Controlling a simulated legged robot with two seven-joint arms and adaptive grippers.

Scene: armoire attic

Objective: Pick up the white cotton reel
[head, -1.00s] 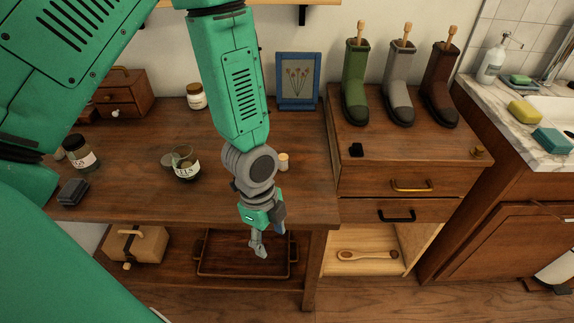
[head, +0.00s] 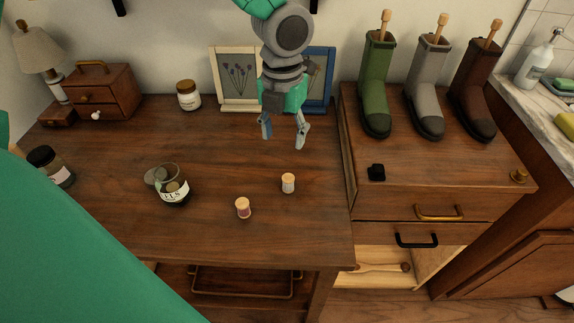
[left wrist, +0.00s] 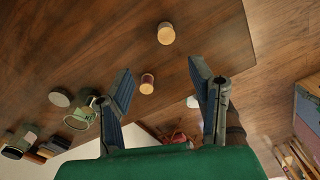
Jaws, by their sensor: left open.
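The white cotton reel (head: 288,184) stands upright on the wooden table, with pale wooden ends. It also shows in the left wrist view (left wrist: 166,34), beyond the fingertips. A second reel with purple thread (head: 243,208) stands to its left and nearer the table's front edge; the left wrist view shows it too (left wrist: 147,84). My left gripper (head: 284,140) is open and empty, pointing down above the table. In the head view it appears above the white reel, apart from it. My right gripper is not in view.
A white-labelled jar (head: 189,96) and picture frames (head: 235,80) are at the back. Boots (head: 376,95) and a small black object (head: 376,172) are on the cabinet. The table around the white reel is clear.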

